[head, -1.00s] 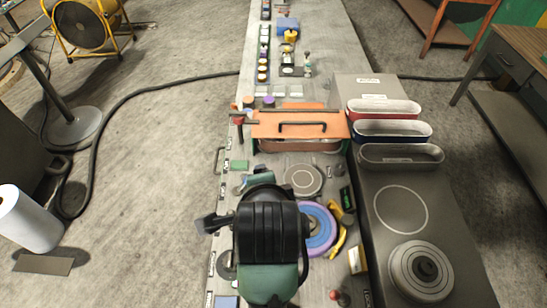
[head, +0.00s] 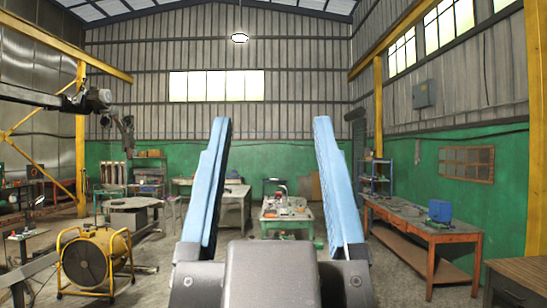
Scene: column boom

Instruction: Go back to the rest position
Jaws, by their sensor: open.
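My gripper (head: 272,120) stands in the near middle of the head view. Its two long blue fingers point up and are wide apart. Nothing is between them. The dark gripper body fills the bottom middle of the picture and hides the floor behind it. No object touches the fingers.
A work table with small items (head: 289,222) stands beyond, seen between the fingers. A long wooden bench (head: 425,225) with a blue box (head: 440,211) is at right. A yellow drum fan (head: 91,262) stands at left, near a round table (head: 133,206). The air around the gripper looks clear.

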